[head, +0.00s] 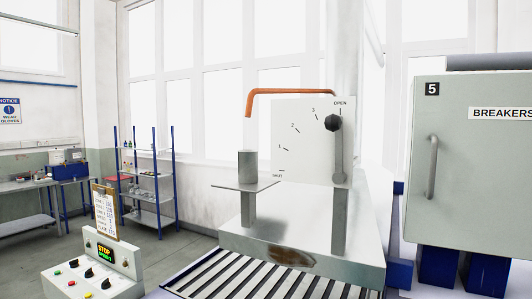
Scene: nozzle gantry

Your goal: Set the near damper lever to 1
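A white dial plate (300,150) stands upright on a grey metal block, marked SHUT, 1, 2, 3 and OPEN along an arc. A grey damper lever (338,152) with a black knob (333,122) stands nearly upright in front of the plate's right side. Its knob lies just under the OPEN mark, well away from the 1 mark (280,147) at the left. I see only this one lever with a dial. Neither of my grippers shows in the head view.
An orange bent pipe (285,91) sticks out left above the plate. A small pedestal with a cylinder (247,166) stands left of it. A slatted conveyor (270,278) runs in front. A control box (92,270) is at lower left, a breaker cabinet (470,170) at right.

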